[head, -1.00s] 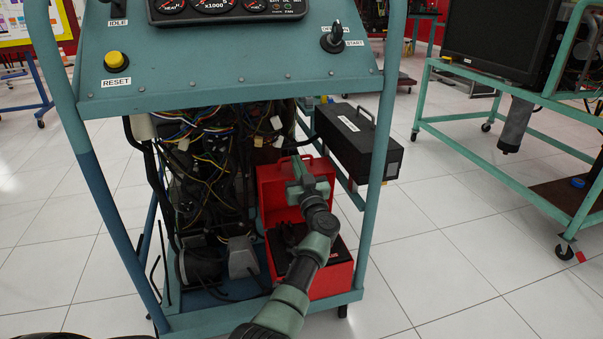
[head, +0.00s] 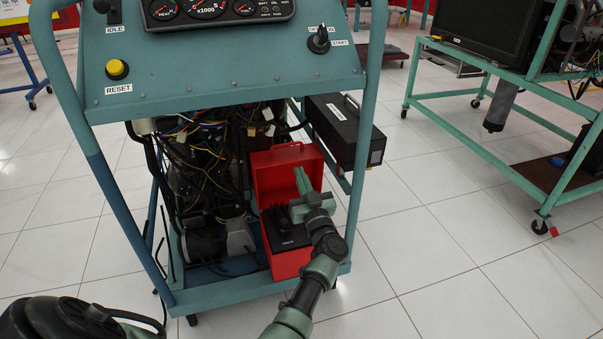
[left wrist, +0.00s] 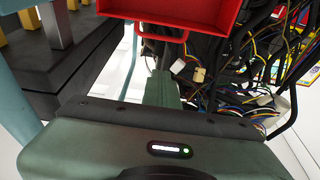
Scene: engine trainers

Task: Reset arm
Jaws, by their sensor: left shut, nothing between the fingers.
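My left gripper (head: 301,176) is shut and empty, with its fingers pointing up and away. In the head view it shows in front of the open lid of a red box (head: 287,266), at the box's right side. The box's raised lid (head: 277,172) has a handle on top, and dark objects (head: 287,234) sit inside. In the left wrist view my closed fingers (left wrist: 162,88) reach towards the red lid (left wrist: 180,12) and its handle; contact cannot be told. My right gripper is not in view.
The teal engine trainer frame (head: 225,75) surrounds the box, with loose wiring (head: 190,150) to its left. A black box (head: 345,130) stands behind its right post. A green cart (head: 500,73) with a monitor stands at the right. The tiled floor (head: 440,240) between is clear.

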